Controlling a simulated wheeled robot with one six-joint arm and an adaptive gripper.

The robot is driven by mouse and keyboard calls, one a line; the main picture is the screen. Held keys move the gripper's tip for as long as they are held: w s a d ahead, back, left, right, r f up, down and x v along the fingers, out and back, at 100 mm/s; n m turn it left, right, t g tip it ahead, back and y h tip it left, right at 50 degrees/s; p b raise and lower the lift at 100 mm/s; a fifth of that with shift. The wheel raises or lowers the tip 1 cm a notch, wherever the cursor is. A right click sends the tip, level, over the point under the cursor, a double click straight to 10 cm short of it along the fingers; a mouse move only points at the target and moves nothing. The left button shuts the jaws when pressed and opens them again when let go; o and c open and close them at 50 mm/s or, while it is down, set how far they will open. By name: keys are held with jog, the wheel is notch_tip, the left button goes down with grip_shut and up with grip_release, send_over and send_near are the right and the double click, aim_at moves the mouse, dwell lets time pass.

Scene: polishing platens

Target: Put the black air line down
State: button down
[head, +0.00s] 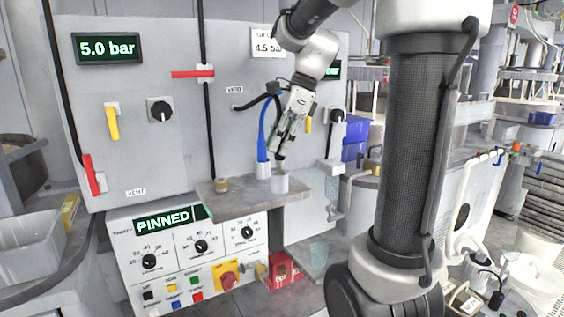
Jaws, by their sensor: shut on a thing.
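The black air line (254,103) comes out of the grey panel near a small label and loops right to my gripper (283,143). My gripper points down and is shut on the black air line; its fingers hide most of the held end. The gripper is above a light grey cup-like holder (280,183) on a small shelf (233,201), with a gap between them. A blue air line (262,135) stands upright in a similar holder (262,170) just left of the gripper.
A brass-coloured fitting (222,184) sits at the shelf's left. The panel behind carries a yellow lever (112,123), red handles (95,175) and a 5.0 bar display (106,48). Below is a control box (200,250) reading PINNED. Blue bins (354,140) stand right of the panel.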

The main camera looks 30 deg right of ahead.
aim_at(277, 164)
jog(key=shift+f, duration=2)
jog(key=shift+f, duration=0.15)
jog(key=c, duration=1.3)
grip_release()
jog(key=shift+o, duration=0.2)
jog(key=v, duration=1.1)
jog(key=s+a+f+n+t+h, duration=0.1)
jog(key=s+f+n+h, duration=0.1)
jog(key=s+f+n, duration=0.3)
jog(key=s+a+f+n+t+h, duration=0.1)
jog(key=s+f+n+t+h, duration=0.1)
jog(key=s+f+n, duration=0.4)
jog(key=s+n, duration=0.5)
jog(key=n, duration=0.5)
jog(key=shift+s+f+n, duration=0.2)
jog(key=shift+f+n, duration=0.1)
